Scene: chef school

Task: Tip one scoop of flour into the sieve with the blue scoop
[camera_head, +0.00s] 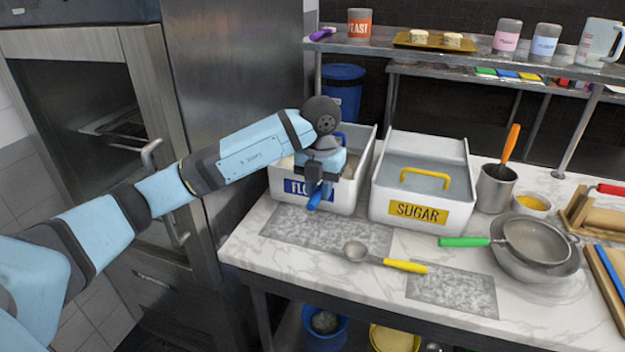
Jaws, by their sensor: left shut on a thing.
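My left gripper (318,182) is over the front of the flour bin, pointing down and shut on the blue handle of the scoop (315,199). The handle's end sticks out toward me below the jaws; the scoop's bowl is hidden behind the gripper, so I cannot tell whether it holds flour. The white flour bin (345,200) with a blue label stands at the back left of the counter, partly covered by my arm. The sieve (537,240), with a green handle, rests on a metal bowl (525,268) at the right. My right gripper is out of view.
A lidded sugar bin (450,214) stands between the flour bin and the sieve. A yellow-handled scoop (405,266) lies on the counter (345,290) in front. A metal pot (495,190) holds an orange-handled tool. A shelf (400,50) runs above the back.

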